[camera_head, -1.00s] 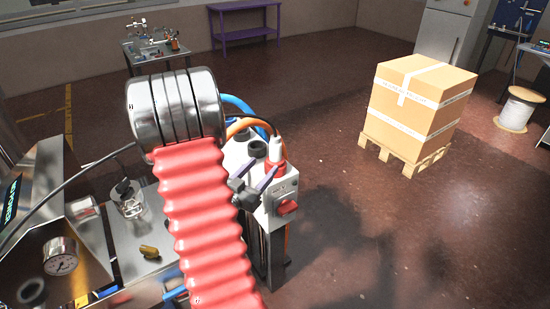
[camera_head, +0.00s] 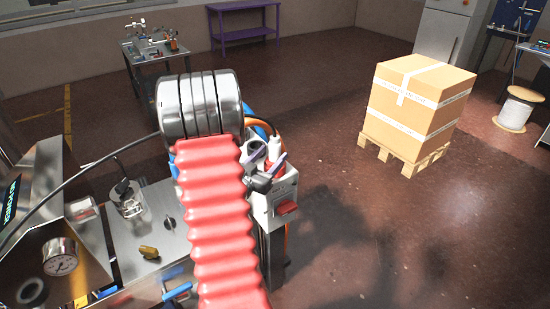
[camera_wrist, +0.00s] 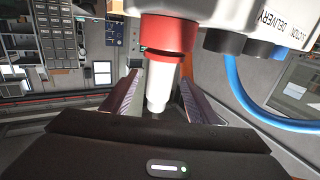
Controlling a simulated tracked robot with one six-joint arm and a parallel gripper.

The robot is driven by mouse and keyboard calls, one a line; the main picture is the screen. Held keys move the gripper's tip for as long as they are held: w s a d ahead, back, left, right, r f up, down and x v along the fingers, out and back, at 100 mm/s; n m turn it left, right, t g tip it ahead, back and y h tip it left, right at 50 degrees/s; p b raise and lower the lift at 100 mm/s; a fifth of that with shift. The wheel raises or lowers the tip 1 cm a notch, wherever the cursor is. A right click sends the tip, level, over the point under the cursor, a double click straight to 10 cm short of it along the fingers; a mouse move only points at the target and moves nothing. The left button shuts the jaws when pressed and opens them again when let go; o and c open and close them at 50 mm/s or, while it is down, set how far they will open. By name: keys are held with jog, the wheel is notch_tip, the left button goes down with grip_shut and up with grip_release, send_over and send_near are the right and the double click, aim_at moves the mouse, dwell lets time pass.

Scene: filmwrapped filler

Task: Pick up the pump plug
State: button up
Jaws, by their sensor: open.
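The pump plug (camera_head: 275,146) is white and stands in a red socket (camera_head: 279,162) on top of a grey-white pump box (camera_head: 281,192). In the wrist view the white plug (camera_wrist: 157,88) projects from the red collar (camera_wrist: 168,37). My gripper (camera_head: 265,163) is open beside the plug in the head view. In the wrist view the two fingers of my gripper (camera_wrist: 160,92) lie on either side of the white plug, with gaps visible. Whether a finger touches it I cannot tell. My red ribbed arm sleeve hides part of the box.
Dark round ports (camera_wrist: 224,41) and a blue hose (camera_wrist: 262,112) are close to the plug. A bench with a pressure gauge (camera_head: 60,257) and a brass fitting (camera_head: 149,252) is at left. A carton (camera_head: 417,95) on a pallet stands right, with open floor around it.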

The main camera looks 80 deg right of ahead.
aim_at(272, 154)
jog(key=shift+x, duration=1.55)
jog(key=shift+w, duration=0.1)
jog(key=c, duration=1.3)
jog(key=shift+r, duration=0.1)
jog(key=shift+r, duration=4.95)
